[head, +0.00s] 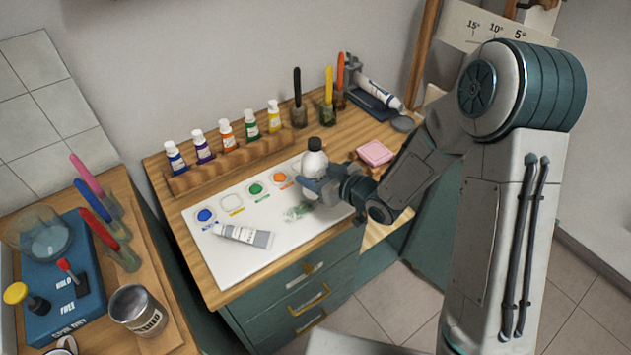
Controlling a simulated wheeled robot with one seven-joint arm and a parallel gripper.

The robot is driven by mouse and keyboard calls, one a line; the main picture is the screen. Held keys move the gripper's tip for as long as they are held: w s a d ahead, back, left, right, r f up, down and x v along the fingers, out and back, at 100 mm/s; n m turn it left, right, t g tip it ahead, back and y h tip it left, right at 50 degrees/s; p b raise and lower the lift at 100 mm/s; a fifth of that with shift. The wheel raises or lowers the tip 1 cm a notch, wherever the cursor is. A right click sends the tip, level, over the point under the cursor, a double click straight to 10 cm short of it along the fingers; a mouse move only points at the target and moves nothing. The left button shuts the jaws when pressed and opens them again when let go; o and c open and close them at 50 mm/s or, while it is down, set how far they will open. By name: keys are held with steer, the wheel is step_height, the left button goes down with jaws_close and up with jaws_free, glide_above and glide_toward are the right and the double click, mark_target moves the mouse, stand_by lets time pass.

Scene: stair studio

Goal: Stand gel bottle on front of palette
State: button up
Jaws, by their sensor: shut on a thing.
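The gel bottle (314,160) is white with a dark cap and stands upright in my gripper (316,186). My gripper is shut on it, over the right part of the palette. The palette (239,262) is a white board on the wooden desk, with blue, yellow, green and orange paint wells along its back. A grey paint tube (243,236) lies on its front left part. A greenish smear (297,211) shows just left of my gripper. My gripper hides the bottle's base, so I cannot tell whether it touches the palette.
A wooden rack (222,167) with several small paint bottles stands behind the palette. A pink sponge (374,153) and jars with tools (327,115) are at the back right. A lower side table on the left holds a blue box (55,260) and a metal can (136,309).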

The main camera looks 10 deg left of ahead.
steer(key=shift+f+p, duration=0.3)
steer(key=shift+f, duration=1.4)
steer(key=shift+f, duration=0.2)
steer(key=o, duration=1.3)
